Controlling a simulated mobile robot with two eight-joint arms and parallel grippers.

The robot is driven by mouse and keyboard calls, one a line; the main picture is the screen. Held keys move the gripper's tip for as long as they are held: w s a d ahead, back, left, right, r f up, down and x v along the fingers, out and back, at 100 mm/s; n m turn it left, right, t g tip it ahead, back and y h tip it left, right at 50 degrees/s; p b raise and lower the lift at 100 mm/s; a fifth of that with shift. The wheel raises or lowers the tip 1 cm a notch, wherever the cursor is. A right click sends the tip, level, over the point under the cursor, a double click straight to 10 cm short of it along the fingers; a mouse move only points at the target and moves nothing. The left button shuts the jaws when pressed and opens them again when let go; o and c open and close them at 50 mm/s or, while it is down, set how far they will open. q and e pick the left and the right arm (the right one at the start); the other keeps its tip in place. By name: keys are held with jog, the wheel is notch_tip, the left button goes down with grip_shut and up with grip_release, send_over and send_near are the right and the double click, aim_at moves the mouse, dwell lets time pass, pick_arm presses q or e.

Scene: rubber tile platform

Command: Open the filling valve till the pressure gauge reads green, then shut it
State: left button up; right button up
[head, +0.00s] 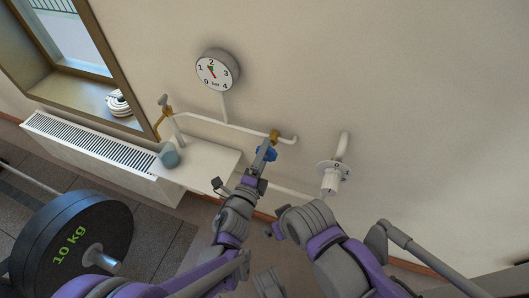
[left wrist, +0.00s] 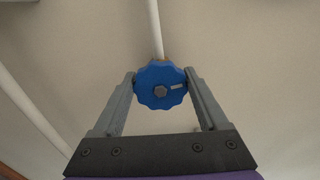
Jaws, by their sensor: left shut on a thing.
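The round pressure gauge (head: 216,70) hangs on the wall, with a scale from 0 to 4 bar. A small green mark and a thin red needle show near its middle, but the exact reading is too small to tell. The blue valve wheel (head: 271,153) sits at the right part of the white pipe under the gauge. My left gripper (head: 263,157) is shut on this wheel. In the left wrist view the wheel (left wrist: 160,85) faces me between the two fingers, with a white mark right of its central bolt.
A brass lever valve (head: 166,108) is at the pipe's left end. A blue-grey cup (head: 169,155) stands on the white ledge (head: 205,162) by the radiator (head: 90,147). A 10 kg weight plate (head: 70,243) is at lower left.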

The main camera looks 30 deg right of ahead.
pick_arm(q)
jog(key=shift+m, duration=0.8)
jog(key=o, duration=1.3)
jog(key=v, duration=1.1)
jog(key=shift+d, duration=0.1)
